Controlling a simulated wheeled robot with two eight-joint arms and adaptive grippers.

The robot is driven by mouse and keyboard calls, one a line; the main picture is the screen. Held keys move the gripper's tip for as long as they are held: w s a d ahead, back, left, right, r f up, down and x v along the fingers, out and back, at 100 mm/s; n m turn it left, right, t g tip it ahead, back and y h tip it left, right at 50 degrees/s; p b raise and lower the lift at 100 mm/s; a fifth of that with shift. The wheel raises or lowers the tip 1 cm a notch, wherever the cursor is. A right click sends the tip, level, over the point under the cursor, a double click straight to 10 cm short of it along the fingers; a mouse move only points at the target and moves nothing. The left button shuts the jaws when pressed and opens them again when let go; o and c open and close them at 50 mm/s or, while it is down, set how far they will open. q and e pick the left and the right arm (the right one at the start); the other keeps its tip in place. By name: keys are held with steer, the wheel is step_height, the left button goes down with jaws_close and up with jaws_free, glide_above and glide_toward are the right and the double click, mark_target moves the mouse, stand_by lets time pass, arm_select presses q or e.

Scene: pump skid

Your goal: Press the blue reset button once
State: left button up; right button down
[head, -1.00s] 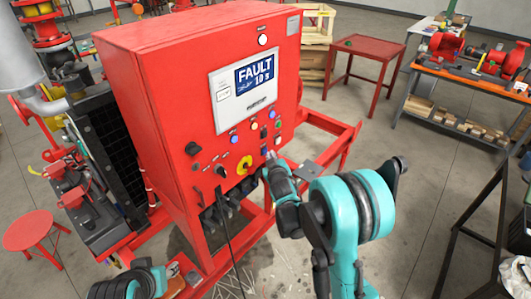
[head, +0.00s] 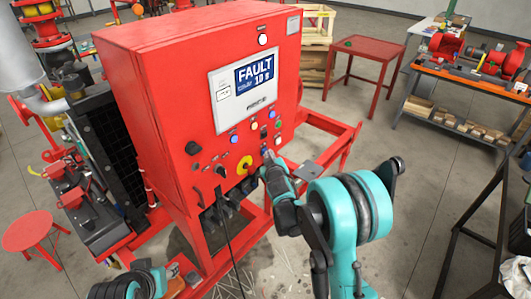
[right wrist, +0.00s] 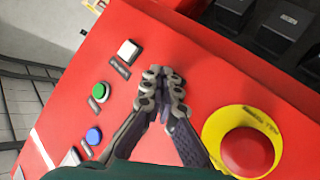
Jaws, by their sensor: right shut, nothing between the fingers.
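The red control cabinet (head: 165,110) carries a panel of buttons on its front. A blue button (head: 233,138) sits below the screen in the head view. A blue button (right wrist: 94,136) also shows at the left in the right wrist view, beyond a green button (right wrist: 99,92). I cannot read which blue one is the reset. My right gripper (right wrist: 162,90) is shut and empty, its tips close to the panel; I cannot tell whether they touch. In the head view the right gripper (head: 268,157) is just right of the yellow emergency stop and hides part of the panel.
The yellow-ringed emergency stop (right wrist: 245,150) with its red knob is beside the fingers. A white button (right wrist: 128,50) is near the tips. The screen (head: 254,77) reads FAULT 10 s. A cable (head: 229,245) hangs below the cabinet.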

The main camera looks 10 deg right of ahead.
steer(key=shift+w+a, duration=0.1)
steer(key=shift+w, duration=0.05)
stand_by(0.5)
steer(key=shift+s+d+b, duration=0.3)
steer(key=shift+s+d, duration=0.25)
steer(key=shift+s, duration=0.15)
steer(key=shift+s+d+b, duration=0.25)
steer(key=shift+s+d, duration=0.55)
steer(key=shift+s, duration=0.2)
steer(key=shift+s+d+b, duration=0.2)
steer(key=shift+s+d, duration=0.55)
steer(key=shift+s, duration=0.2)
steer(key=shift+s, duration=0.1)
